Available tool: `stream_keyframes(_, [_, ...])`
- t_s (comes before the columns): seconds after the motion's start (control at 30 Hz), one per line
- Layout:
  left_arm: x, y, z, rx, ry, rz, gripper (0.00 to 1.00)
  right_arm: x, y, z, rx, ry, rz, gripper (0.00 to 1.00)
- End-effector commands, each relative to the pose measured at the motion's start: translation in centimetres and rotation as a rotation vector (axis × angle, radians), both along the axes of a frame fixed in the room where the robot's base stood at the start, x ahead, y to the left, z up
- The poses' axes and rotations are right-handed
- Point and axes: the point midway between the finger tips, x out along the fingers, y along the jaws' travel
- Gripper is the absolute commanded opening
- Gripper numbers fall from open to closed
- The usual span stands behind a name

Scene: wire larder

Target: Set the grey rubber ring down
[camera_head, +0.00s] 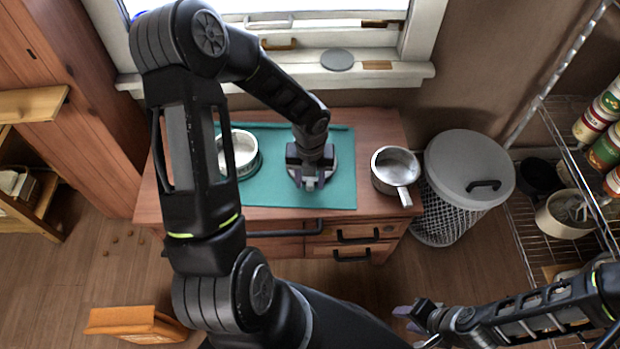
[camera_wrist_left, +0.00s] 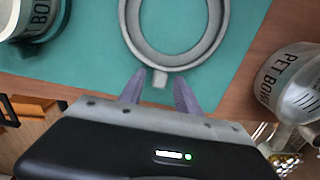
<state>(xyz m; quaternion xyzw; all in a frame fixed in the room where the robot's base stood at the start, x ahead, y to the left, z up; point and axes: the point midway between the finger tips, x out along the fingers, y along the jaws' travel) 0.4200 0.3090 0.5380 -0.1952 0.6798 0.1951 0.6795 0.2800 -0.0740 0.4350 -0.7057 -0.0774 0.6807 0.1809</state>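The grey rubber ring (camera_wrist_left: 213,37) lies flat at the teal mat (camera_wrist_left: 95,62) in the left wrist view. A small tab on its near side points toward my left gripper (camera_wrist_left: 160,77). Its two purple fingers are apart, one on each side of the tab, with a gap visible on both sides. In the head view, my left gripper (camera_head: 310,181) is low over the mat and hides most of the ring (camera_head: 345,160). My right gripper (camera_head: 417,315) is low at the right, away from the cabinet; its finger opening is unclear.
A pet bowl (camera_head: 246,160) stands on the mat's left. A metal pan with a handle (camera_head: 395,170) stands on the cabinet right of the mat. A lidded mesh bin (camera_head: 468,170) and wire shelving (camera_head: 540,240) are further right. An orange box (camera_head: 130,322) is on the floor.

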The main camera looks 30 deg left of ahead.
Motion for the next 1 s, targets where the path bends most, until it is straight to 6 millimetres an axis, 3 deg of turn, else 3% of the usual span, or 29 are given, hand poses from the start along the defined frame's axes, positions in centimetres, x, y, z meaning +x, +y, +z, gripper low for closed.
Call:
stream_keyframes(0.27, [0.0, 0.0, 0.1, 0.0, 0.0, 0.0, 0.41, 0.0, 0.0, 0.1, 0.0, 0.0, 0.0, 0.36])
stream_keyframes(0.43, [0.1, 0.1, 1.4, 0.002, -0.003, 0.001, 0.41, 0.0, 0.0, 0.6, 0.0, 0.0, 0.0, 0.36])
stream_keyframes(1.0, [0.0, 0.1, 11.5, 0.001, -0.002, 0.002, 0.41, 0.0, 0.0, 3.5, 0.0, 0.0, 0.0, 0.36])
